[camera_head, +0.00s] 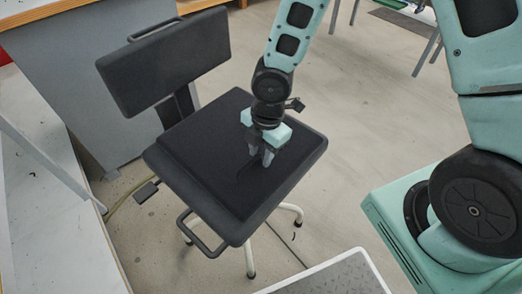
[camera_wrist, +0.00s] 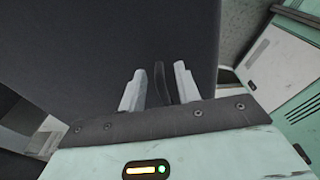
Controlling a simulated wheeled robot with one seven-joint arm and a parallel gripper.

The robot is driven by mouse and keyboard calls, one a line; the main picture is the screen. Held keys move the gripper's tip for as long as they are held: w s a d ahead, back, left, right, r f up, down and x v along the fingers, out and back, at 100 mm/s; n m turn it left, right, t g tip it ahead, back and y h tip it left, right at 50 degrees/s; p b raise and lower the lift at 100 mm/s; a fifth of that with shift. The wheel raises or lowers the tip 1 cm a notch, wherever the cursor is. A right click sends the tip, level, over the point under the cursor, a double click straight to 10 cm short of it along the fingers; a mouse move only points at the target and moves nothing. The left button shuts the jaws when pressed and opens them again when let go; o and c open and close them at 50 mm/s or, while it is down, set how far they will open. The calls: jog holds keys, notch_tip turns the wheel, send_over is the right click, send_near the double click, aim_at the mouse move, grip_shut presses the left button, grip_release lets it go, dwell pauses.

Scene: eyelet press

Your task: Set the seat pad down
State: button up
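The seat pad (camera_head: 205,150) is a flat, dark, square cushion lying on the black seat of a work chair (camera_head: 285,172). It looks flat on the seat, with the seat's rim showing around its front and right sides. My gripper (camera_head: 260,160) points down over the right half of the pad. In the wrist view the two grey fingers (camera_wrist: 159,88) stand apart, with a thin dark strap-like piece between them and gaps on both sides. The dark pad surface (camera_wrist: 120,40) fills the wrist view beyond the fingers. Whether the fingertips touch it is unclear.
The chair's backrest (camera_head: 165,62) rises at the back left of the seat. A bench (camera_head: 45,200) runs along the left, and a grey-topped stool or platform (camera_head: 335,278) stands at the front. Open floor (camera_head: 350,120) lies right of the chair.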

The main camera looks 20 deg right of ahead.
notch_tip(320, 180, up, 12)
jog(key=d+p, duration=0.1)
jog(key=p, duration=0.5)
jog(key=s+a+r+m, duration=0.2)
jog(key=s+r+m, duration=1)
jog(key=s+m, duration=0.3)
jog(key=shift+a+r+h, duration=0.2)
jog(key=shift+a+h, duration=0.05)
jog(key=shift+h, duration=0.15)
jog(key=shift+r, duration=0.1)
notch_tip(320, 180, up, 14)
jog(key=p, duration=1.3)
jog(key=shift+p, duration=0.35)
